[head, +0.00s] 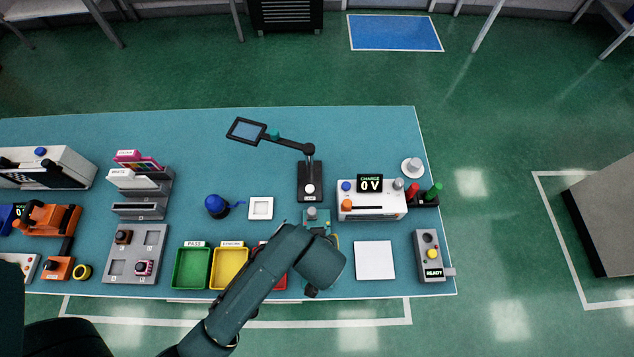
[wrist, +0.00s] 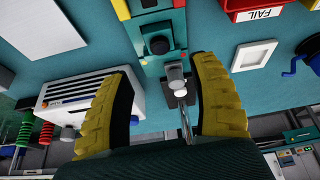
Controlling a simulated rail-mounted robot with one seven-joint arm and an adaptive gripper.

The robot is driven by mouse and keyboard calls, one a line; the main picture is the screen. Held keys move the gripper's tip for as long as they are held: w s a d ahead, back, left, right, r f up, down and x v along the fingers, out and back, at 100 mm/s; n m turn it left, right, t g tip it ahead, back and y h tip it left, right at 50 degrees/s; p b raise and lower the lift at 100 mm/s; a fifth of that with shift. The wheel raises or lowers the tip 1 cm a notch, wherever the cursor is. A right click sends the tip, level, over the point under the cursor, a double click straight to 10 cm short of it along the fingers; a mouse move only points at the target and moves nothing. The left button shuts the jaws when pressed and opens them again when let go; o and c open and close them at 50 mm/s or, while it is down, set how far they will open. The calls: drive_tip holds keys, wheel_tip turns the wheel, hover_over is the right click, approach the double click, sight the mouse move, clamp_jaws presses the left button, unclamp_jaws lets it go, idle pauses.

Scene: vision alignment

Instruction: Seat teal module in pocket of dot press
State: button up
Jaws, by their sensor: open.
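My gripper (wrist: 163,68) shows in the wrist view with its two yellow-padded fingers wide apart and nothing held between them. Just beyond the fingertips is a teal block with a dark round centre, apparently the teal module (wrist: 157,45), on a narrow fixture. In the head view my arm hides the gripper and much of this fixture (head: 318,216). I cannot tell for sure which device is the dot press. An orange device (head: 48,219) with a black part stands at the far left.
A black stand (head: 310,187) with a screen arm is behind the fixture. A charge box (head: 372,207) stands to its right. Green (head: 191,287) and yellow (head: 229,288) bins and a grey module tray (head: 113,277) are left. The back of the table is largely clear.

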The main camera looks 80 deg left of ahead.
drive_tip(key=v, duration=0.3)
drive_tip(key=w+d+r+m+t+y, duration=0.1)
drive_tip(key=w+d+r+m+t, duration=0.25)
drive_tip(key=w+r, duration=0.45)
drive_tip(key=w+d+r+m+t, duration=0.2)
drive_tip(key=w+r+m+t, duration=0.15)
drive_tip(key=w+r, duration=0.4)
drive_tip(key=w+d+r+m+t+y, duration=0.1)
drive_tip(key=w+d+r+m+t, duration=0.1)
drive_tip(key=w+r+t, duration=0.4)
drive_tip(key=d+r+m+t+h, duration=0.3)
drive_tip(key=d+r, duration=0.7)
drive_tip(key=r, duration=0.4)
drive_tip(key=d+r+m+t+h, duration=0.4)
drive_tip(key=d+r, duration=0.5)
drive_tip(key=r, duration=0.5)
drive_tip(key=shift+d+r+m+t, duration=0.4)
drive_tip(key=shift+m+t, duration=0.6)
